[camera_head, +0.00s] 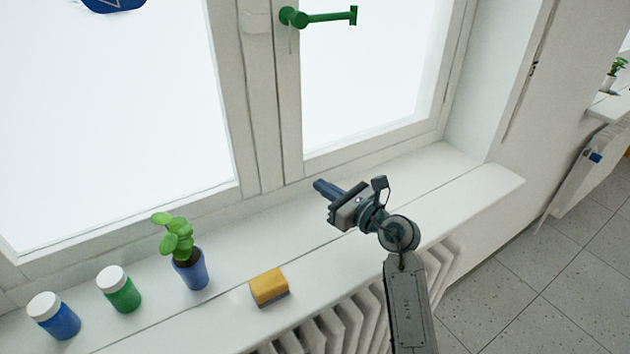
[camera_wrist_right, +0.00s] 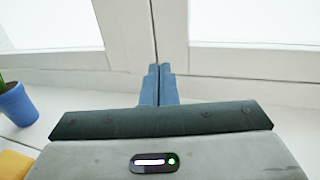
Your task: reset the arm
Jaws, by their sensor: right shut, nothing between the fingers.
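My right arm reaches in from the bottom of the head view, over the white window sill (camera_head: 463,192). My right gripper (camera_head: 318,185) is above the sill, pointing left toward the window frame. Its fingers are shut together and empty. In the right wrist view the closed fingers (camera_wrist_right: 158,84) point at the window's middle post. My left gripper is not in view.
A yellow sponge (camera_head: 268,287), a potted plant (camera_head: 190,270), a green jar (camera_head: 124,293) and a blue jar (camera_head: 60,320) stand left of the gripper. A green window handle (camera_head: 325,17) is above. A radiator (camera_head: 340,325) is below. The sill's right end is clear.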

